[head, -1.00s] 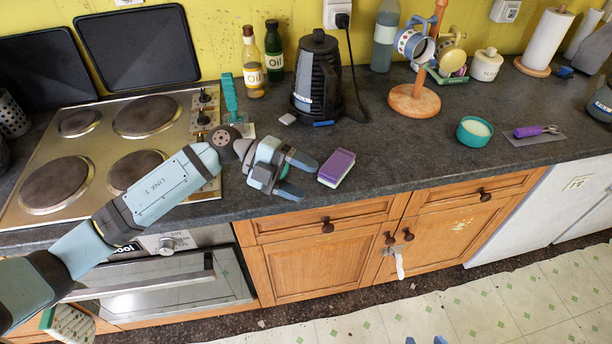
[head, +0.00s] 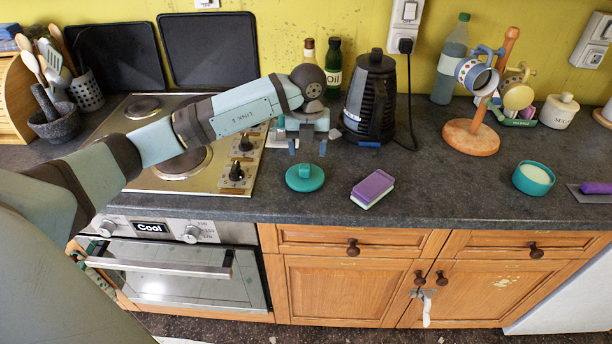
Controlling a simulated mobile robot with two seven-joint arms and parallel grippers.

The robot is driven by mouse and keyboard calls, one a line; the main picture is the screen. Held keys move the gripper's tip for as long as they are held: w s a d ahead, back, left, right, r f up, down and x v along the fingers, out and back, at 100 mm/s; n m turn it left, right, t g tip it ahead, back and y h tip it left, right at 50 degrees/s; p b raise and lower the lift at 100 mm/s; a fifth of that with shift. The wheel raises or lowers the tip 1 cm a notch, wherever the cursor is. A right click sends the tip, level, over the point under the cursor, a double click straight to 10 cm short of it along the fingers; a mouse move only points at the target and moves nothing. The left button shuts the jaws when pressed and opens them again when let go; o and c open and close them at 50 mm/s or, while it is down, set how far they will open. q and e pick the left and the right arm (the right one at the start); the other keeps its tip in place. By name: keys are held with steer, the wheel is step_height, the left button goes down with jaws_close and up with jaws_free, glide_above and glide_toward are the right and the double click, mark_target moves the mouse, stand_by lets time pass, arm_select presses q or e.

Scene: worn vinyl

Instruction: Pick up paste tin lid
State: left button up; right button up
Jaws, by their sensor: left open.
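The paste tin lid (head: 305,178) is a flat teal disc with a small knob on top. It lies on the dark worktop, left of the sponge. The open teal paste tin (head: 533,179), with pale paste inside, stands well to the right. My left gripper (head: 307,147) is open and empty, its two fingers pointing down just behind the lid in the picture. A gap shows between the fingertips and the lid. My right gripper is not in view.
A purple and pale green sponge (head: 372,188) lies right of the lid. A black kettle (head: 370,98) and oil bottles (head: 333,66) stand behind. The hob (head: 215,180) is on the left. The worktop between sponge and tin is clear.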

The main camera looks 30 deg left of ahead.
mark_target(305, 167)
arm_select(q)
steer(key=shift+s+a+f+p, duration=0.1)
steer(key=shift+s+f+p, duration=0.1)
steer(key=shift+f, duration=1.5)
steer(key=shift+s+f+p, duration=0.1)
steer(key=shift+s+f, duration=0.1)
steer(key=shift+f, duration=1.45)
steer(key=c, duration=1)
